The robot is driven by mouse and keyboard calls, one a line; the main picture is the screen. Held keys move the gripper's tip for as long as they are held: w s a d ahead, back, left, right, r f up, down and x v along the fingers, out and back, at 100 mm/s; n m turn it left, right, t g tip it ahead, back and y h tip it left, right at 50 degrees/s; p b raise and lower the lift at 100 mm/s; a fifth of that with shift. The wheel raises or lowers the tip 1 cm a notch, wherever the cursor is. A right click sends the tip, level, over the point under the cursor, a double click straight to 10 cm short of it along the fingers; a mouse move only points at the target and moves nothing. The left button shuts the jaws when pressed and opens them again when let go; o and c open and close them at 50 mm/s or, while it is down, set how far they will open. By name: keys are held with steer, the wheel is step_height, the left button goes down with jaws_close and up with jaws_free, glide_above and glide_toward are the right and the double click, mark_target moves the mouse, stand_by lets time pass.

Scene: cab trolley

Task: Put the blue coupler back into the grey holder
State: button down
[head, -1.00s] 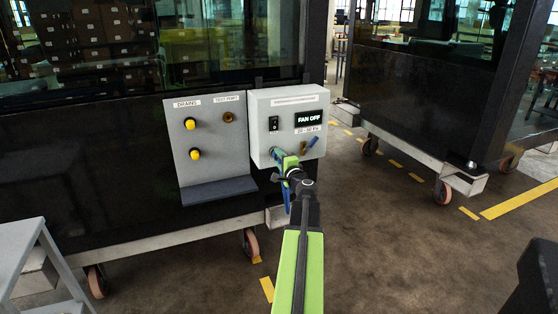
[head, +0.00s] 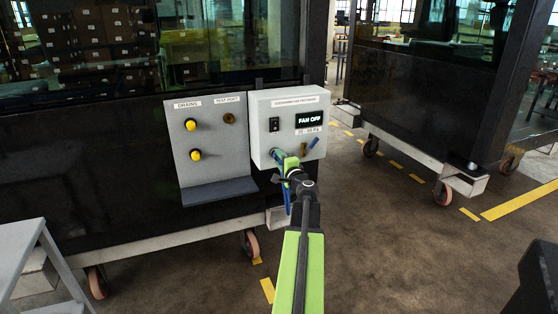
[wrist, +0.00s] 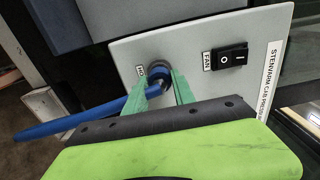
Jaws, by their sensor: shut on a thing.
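The blue coupler (wrist: 158,73) is between my green fingertips in the wrist view, with its blue hose (wrist: 75,122) running off to the lower left. My gripper (wrist: 160,88) is shut on it, close in front of the grey box face. The coupler's far end meets a round grey fitting (wrist: 157,63) on that face; I cannot tell whether it is seated or only touching, nor whether this fitting is the grey holder. In the head view my gripper (head: 284,160) is at the lower left of the grey box (head: 262,115) and largely hides the coupler.
A black rocker switch (wrist: 229,57) and a FAN OFF display (head: 309,119) are on the box. A brass fitting with a blue part (head: 312,144) is at its lower right. A panel with yellow knobs (head: 190,125) and a dark ledge (head: 219,191) stands to the left.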

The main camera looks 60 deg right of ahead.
steer(key=shift+w+d, duration=0.25)
steer(key=shift+w, duration=0.1)
stand_by(0.7)
steer(key=c, duration=1)
jaws_free()
steer(key=shift+o, duration=0.2)
